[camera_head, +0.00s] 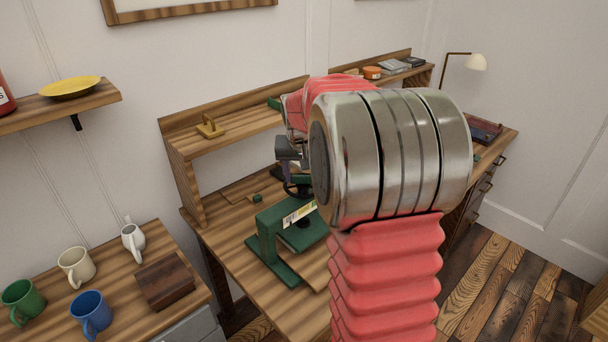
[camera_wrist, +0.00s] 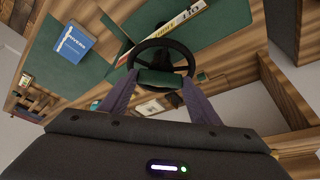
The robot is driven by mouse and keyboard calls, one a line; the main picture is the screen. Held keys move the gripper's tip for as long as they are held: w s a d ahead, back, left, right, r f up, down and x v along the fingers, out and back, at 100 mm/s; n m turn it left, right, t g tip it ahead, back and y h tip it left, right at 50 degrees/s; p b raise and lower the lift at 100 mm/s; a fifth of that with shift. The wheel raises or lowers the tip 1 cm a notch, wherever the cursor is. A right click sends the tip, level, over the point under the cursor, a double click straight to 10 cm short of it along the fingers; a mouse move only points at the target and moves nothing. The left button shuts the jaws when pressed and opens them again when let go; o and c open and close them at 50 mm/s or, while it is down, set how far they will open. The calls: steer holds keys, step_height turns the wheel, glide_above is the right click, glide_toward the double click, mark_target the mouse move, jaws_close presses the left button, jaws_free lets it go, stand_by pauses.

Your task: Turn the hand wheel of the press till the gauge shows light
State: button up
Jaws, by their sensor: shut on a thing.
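The green press (camera_head: 264,240) stands on the desk, left of my arm in the head view. Its dark hand wheel (camera_head: 297,189) sits on top, partly hidden by my gripper (camera_head: 290,155). In the wrist view the round black wheel (camera_wrist: 134,55) is at the top middle. My gripper (camera_wrist: 161,80) has a finger at each side of its near rim and is shut on it, with a green piece between the fingertips. The gauge strip (camera_head: 299,214), white and yellow with lettering, is on the press front; it also shows beyond the wheel in the wrist view (camera_wrist: 170,28). I cannot make out its reading.
The wooden desk (camera_head: 225,257) has a raised shelf (camera_head: 240,131) behind the press. At the lower left a side table holds a blue mug (camera_head: 91,314), other mugs, a white jug (camera_head: 133,241) and a dark wooden box (camera_head: 164,282). A blue book (camera_wrist: 73,43) shows in the wrist view.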

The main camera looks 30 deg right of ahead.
steer(key=shift+a+m+h, duration=0.15)
steer(key=shift+m+h, duration=0.25)
steer(key=shift+m, duration=0.8)
steer(key=shift+w+g, duration=0.1)
steer(key=shift+g, duration=0.2)
steer(key=o, duration=1)
steer(key=shift+o, duration=0.2)
steer(key=shift+r, duration=0.1)
steer(key=v, duration=1.3)
steer(key=shift+r, duration=0.25)
steer(key=shift+a, duration=0.1)
